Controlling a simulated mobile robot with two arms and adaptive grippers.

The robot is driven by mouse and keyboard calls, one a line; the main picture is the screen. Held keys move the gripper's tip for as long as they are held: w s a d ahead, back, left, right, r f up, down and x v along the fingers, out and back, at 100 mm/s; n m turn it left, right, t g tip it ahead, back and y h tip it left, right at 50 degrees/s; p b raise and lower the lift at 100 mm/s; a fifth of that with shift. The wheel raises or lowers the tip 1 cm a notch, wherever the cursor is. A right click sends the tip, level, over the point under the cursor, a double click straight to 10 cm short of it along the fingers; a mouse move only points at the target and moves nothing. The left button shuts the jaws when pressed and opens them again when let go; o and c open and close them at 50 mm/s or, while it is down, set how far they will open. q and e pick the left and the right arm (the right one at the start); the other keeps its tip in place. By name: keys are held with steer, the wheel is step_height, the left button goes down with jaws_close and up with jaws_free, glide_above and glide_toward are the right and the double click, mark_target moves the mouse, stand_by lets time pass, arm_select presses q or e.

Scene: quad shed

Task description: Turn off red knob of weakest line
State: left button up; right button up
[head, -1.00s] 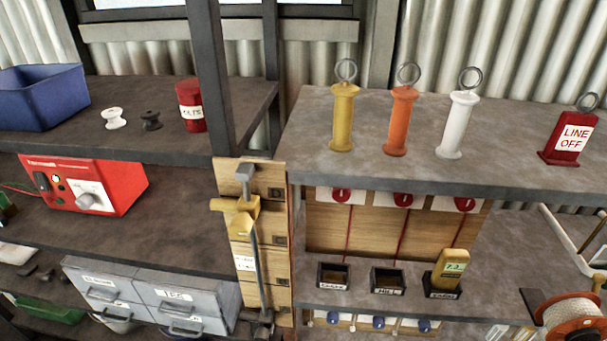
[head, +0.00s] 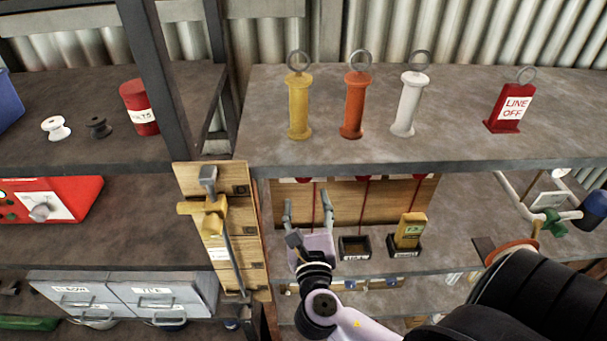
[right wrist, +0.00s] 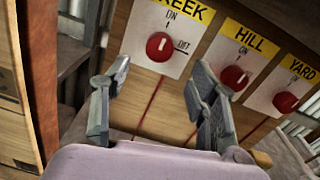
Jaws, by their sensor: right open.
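Three red knobs sit on a wooden board in the right wrist view: CREEK (right wrist: 160,47), HILL (right wrist: 234,78) and YARD (right wrist: 286,102). The white marks on CREEK and HILL appear to point up towards ON; YARD's is too small to read surely. My right gripper (right wrist: 162,72) is open and empty. Its fingers spread below and either side of the CREEK knob, apparently not touching it. In the head view the right gripper (head: 307,205) is under the shelf, before the board's left part. A yellow meter (head: 411,230) stands in the right tray (head: 405,253); its reading is unclear.
The upper shelf (head: 460,150) overhangs the knobs and holds yellow, orange and white handles and a red LINE OFF tag (head: 510,108). A post with a yellow-handled lever (head: 207,215) stands left of the gripper. A middle tray (head: 355,248) is at its right.

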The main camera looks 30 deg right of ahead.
mark_target(304, 181)
steer(key=p+x, duration=0.1)
steer(key=x, duration=0.7)
steer(key=shift+p, duration=0.3)
steer(key=c, duration=1.2)
steer(key=shift+o, duration=0.2)
